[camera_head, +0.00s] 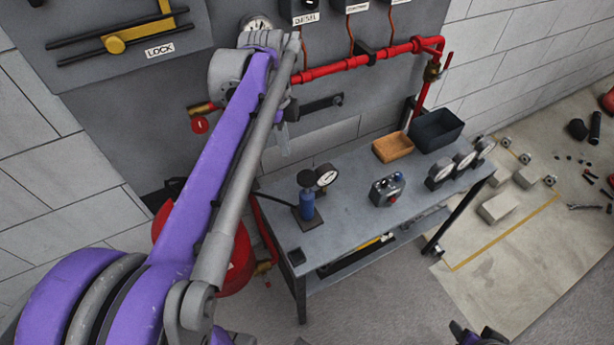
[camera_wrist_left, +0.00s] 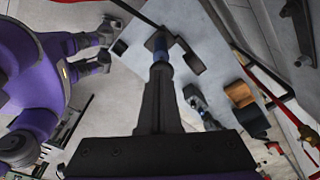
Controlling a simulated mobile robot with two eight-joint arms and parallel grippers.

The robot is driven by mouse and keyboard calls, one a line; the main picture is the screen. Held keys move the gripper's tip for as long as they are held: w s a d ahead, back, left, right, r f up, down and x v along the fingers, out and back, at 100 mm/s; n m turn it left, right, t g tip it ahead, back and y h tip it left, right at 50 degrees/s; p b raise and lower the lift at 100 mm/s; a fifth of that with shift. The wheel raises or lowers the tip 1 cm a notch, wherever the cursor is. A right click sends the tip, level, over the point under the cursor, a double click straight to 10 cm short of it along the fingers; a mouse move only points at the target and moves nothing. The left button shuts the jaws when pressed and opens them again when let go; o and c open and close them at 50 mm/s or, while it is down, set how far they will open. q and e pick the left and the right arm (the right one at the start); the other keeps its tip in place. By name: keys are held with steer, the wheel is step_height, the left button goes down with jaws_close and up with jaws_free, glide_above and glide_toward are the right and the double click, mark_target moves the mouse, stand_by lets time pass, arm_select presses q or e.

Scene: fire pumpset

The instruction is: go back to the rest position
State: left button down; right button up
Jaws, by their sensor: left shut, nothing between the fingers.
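My left arm reaches up from the lower left in the head view, in front of the grey wall panel (camera_head: 110,130). Its left gripper (camera_head: 284,138) hangs below the wrist, small and partly hidden by the arm, above and behind the workbench (camera_head: 345,165). In the left wrist view the dark fingers of the left gripper (camera_wrist_left: 160,68) are together, with nothing between them. A blue hand pump with a gauge (camera_head: 307,203) stands on the bench, apart from the gripper. Part of my right arm shows at the bottom edge of the head view; its fingers cannot be made out.
A red pipe (camera_head: 350,65) with a brass valve runs along the wall near my left arm. The bench also carries an orange tray (camera_head: 393,148), a dark bin (camera_head: 436,130), several gauges (camera_head: 465,160) and a small grey device (camera_head: 386,190). Loose parts lie on the mat (camera_head: 490,260).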

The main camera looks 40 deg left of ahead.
stand_by(0.4)
arm_select(q)
steer(key=s+d+f+n+t, duration=0.2)
steer(key=s+d+f+n, duration=0.2)
steer(key=d+f+n, duration=0.2)
steer(key=s+d+f+n+t+y, duration=0.1)
steer(key=s+d+f+n+t, duration=0.2)
steer(key=s+d+f+n, duration=0.2)
steer(key=d+f+n, duration=0.2)
steer(key=d, duration=0.2)
steer(key=shift+s+d+f, duration=0.25)
steer(key=shift+d, duration=0.1)
